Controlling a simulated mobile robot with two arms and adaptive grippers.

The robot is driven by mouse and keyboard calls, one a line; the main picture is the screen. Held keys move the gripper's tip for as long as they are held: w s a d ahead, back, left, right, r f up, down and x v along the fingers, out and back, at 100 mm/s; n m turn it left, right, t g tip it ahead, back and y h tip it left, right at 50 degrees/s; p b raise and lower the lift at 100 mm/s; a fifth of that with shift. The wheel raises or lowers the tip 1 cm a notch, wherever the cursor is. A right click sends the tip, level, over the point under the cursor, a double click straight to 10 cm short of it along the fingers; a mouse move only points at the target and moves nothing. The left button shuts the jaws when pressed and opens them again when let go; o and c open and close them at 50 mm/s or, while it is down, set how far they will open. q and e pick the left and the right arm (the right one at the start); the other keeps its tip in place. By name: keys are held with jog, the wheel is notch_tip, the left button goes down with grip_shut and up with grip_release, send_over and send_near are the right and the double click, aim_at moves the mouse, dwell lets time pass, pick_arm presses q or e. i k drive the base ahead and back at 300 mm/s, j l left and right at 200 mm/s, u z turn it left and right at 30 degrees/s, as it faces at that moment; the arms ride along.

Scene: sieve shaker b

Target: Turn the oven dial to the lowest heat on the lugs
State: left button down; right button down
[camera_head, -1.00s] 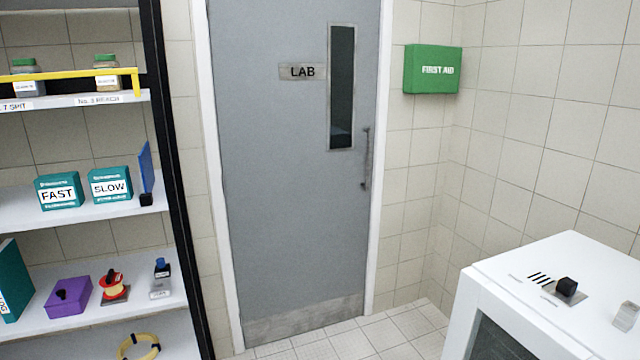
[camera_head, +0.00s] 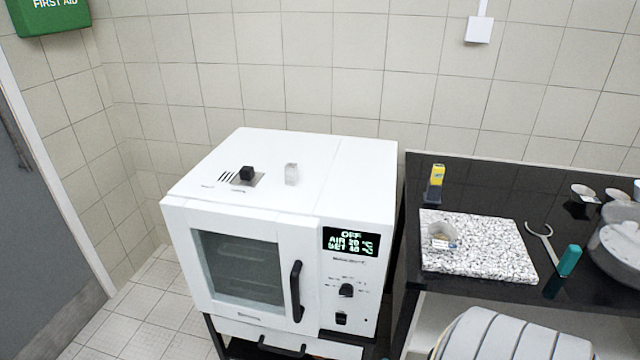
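The white oven (camera_head: 300,180) stands on a dark stand in the middle of the view, its door with a dark window shut. The oven dial (camera_head: 346,290) is a small black knob on the front panel, right of the black door handle (camera_head: 297,291). Small marks surround the dial, too small to read. Above it the display (camera_head: 350,242) reads OFF, with AIR and SET lines below. A black switch (camera_head: 341,318) sits under the dial. Neither of my grippers is in view.
A black bench (camera_head: 480,185) adjoins on the right, with a speckled slab (camera_head: 475,262), a small labelled dish (camera_head: 441,236), a yellow-topped bottle (camera_head: 436,182) and a teal-handled tool (camera_head: 568,261). Tiled floor is free at left.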

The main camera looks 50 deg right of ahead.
aim_at(346, 290)
jog(key=z, duration=1.6)
jog(key=i+j+z, duration=0.15)
jog(key=j+z, duration=0.3)
jog(key=i+j+z, duration=0.15)
jog(key=j+z, duration=0.15)
jog(key=z, duration=0.15)
